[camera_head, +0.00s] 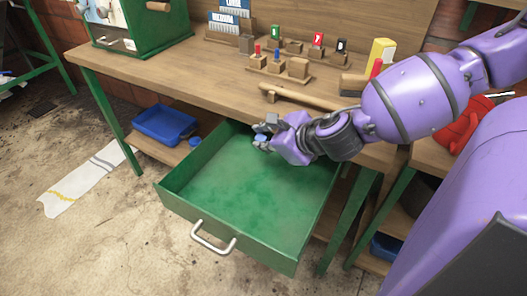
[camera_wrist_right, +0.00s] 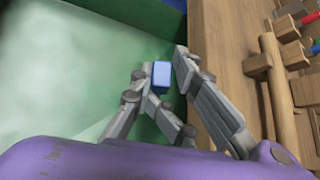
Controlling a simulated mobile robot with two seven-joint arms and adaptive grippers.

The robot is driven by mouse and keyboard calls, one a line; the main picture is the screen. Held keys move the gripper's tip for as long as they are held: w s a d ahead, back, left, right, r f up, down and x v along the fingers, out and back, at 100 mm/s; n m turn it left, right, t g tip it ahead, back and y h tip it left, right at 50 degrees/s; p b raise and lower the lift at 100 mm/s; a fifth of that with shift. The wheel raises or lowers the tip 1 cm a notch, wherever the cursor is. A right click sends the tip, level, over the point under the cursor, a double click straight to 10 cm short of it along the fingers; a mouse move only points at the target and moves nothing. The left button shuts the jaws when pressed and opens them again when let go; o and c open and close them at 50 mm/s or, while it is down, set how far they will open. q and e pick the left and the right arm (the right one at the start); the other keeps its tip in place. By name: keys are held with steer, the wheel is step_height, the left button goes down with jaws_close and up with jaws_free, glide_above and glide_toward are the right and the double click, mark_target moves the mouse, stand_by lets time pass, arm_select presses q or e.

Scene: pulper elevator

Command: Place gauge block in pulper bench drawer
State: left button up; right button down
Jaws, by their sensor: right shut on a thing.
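The gauge block, a small blue block (camera_wrist_right: 161,76), is between the fingertips of my right gripper (camera_wrist_right: 163,78) in the right wrist view. In the head view only a bit of the block (camera_head: 261,138) shows at the fingertips. My right gripper (camera_head: 264,133) is shut on it and is over the back part of the drawer, close to the bench edge. The green bench drawer (camera_head: 225,238) is pulled open and its floor looks empty. The drawer floor (camera_wrist_right: 60,90) fills the left of the wrist view. My left gripper is not in view.
The wooden workbench (camera_head: 205,70) bears small stands with colored pegs (camera_head: 277,60) and a wooden-handled tool (camera_head: 305,97) near its edge. A blue bin (camera_head: 163,124) sits on the shelf left of the drawer. A red object (camera_head: 462,125) is at the right.

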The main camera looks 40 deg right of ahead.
steer(key=f, duration=0.3)
steer(key=shift+w+f, duration=0.2)
steer(key=shift+f, duration=0.1)
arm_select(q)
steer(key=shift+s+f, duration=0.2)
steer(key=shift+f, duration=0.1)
arm_select(e)
steer(key=shift+r, duration=0.1)
arm_select(q)
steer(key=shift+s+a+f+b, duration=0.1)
steer(key=shift+b, duration=0.2)
arm_select(e)
steer(key=shift+f, duration=0.25)
steer(key=c, duration=1.5)
jaws_free()
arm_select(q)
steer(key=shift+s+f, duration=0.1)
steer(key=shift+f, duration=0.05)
arm_select(e)
steer(key=shift+r, duration=0.1)
